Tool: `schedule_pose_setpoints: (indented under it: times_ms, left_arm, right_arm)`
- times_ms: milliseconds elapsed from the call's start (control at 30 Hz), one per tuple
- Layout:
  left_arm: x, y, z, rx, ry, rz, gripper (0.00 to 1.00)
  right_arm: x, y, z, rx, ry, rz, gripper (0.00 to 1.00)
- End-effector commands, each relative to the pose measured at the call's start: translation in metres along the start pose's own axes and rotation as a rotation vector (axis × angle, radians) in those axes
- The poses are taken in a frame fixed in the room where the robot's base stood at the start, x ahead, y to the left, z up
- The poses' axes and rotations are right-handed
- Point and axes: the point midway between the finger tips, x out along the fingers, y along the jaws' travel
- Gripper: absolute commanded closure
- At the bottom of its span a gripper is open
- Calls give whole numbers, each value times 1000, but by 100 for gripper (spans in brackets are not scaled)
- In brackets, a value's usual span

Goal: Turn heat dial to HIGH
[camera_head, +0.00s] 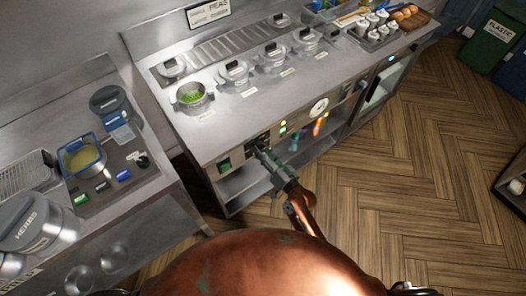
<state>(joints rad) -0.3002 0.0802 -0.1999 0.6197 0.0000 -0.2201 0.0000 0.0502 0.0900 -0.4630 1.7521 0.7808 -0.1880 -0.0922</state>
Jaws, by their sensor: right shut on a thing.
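My right gripper (260,148) reaches up from the bottom middle to the front panel (237,160) of the frying counter. Its fingers are shut at the panel, on the heat dial, which they mostly cover. The dial's pointer and HIGH mark cannot be made out. Small lit indicators (283,127) sit just right of the gripper, and a green switch (224,165) is to its left. A round white-faced gauge (319,108) is further right on the same panel. My left gripper is not in view.
The counter top holds a pot of green food (191,96) and several lidded pots (235,73). A side counter at left carries a blue-rimmed container (82,157) and a HERBS pot (40,222). Open shelves lie under the panel.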

Motion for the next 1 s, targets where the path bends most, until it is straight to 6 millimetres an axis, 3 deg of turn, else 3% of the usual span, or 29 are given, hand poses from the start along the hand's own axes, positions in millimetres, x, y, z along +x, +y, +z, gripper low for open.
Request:
schedule_pose_setpoints:
  times_ms: [333, 900, 933, 1000]
  left_arm:
    - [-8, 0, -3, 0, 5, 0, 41]
    - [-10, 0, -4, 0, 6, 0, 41]
    - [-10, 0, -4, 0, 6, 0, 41]
    - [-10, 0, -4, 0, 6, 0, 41]
  right_arm:
    - [0, 0, -3, 155, 0, -1, 91]
    - [0, 0, -3, 190, 0, -2, 91]
    - [0, 0, -3, 190, 0, -1, 66]
    - [0, 0, -2, 189, 0, -2, 61]
